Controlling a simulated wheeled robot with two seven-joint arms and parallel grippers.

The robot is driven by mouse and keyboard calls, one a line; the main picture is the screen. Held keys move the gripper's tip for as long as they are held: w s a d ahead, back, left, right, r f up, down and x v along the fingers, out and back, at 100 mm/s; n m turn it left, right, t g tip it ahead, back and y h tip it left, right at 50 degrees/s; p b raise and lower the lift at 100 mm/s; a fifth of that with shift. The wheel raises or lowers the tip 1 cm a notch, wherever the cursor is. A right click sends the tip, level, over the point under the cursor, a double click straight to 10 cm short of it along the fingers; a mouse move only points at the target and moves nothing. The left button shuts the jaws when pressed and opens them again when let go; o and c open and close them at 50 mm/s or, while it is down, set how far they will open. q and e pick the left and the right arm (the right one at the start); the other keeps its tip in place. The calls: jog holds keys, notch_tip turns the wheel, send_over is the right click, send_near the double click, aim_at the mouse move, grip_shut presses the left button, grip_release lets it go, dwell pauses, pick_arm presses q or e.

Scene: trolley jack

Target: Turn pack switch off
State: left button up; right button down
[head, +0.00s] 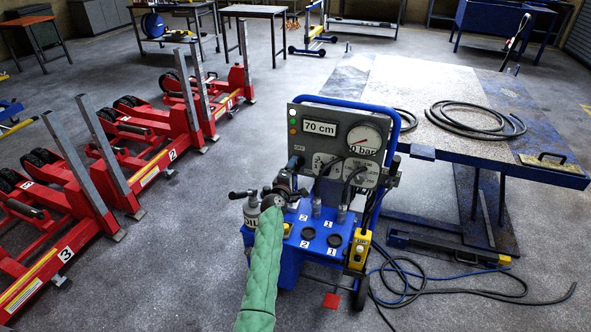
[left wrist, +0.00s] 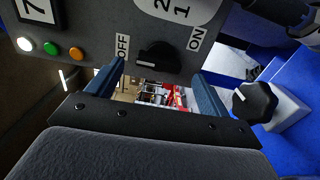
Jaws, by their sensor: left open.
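The pack is a blue wheeled unit with a grey panel (head: 335,112) that shows a "70 cm" display and a round gauge. In the left wrist view the pack switch (left wrist: 157,56) is a black knob on the grey panel, between the labels OFF on the left and ON on the right. In the head view the gripper (head: 294,168) is at the panel's lower left and covers the switch area. My right gripper is not in view.
A black star knob (left wrist: 256,102) is close to the right finger. Red jack stands (head: 150,150) fill the left. A blue-framed platform (head: 440,75) with coiled hose is at right. Cables (head: 430,282) lie on the floor.

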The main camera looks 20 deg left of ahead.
pick_arm(q)
jog(key=s, duration=0.4)
jog(key=shift+s+a+b, duration=0.1)
jog(key=shift+s+b, duration=0.15)
jog(key=shift+b, duration=0.05)
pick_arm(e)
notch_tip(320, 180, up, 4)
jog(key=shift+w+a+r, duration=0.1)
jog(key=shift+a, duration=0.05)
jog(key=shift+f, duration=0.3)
pick_arm(q)
jog(key=s+d+f+m+g+h, duration=0.35)
jog(key=s+d+m+g, duration=0.55)
jog(key=m, duration=0.6)
jog(key=s+d+f+m+g+y, duration=0.1)
jog(key=s+f, duration=0.6)
jog(key=s, duration=0.9)
jog(key=s+d+f+m+g+y, duration=0.1)
jog(key=s+f+g, duration=0.3)
jog(key=s+f, duration=0.4)
jog(key=s+d+f+m+g+y, duration=0.1)
jog(key=s+f, duration=0.7)
jog(key=s, duration=1.5)
jog(key=shift+s+d+m+g, duration=0.15)
jog(key=shift+s+m+g, duration=0.15)
jog(key=shift+m+g, duration=0.55)
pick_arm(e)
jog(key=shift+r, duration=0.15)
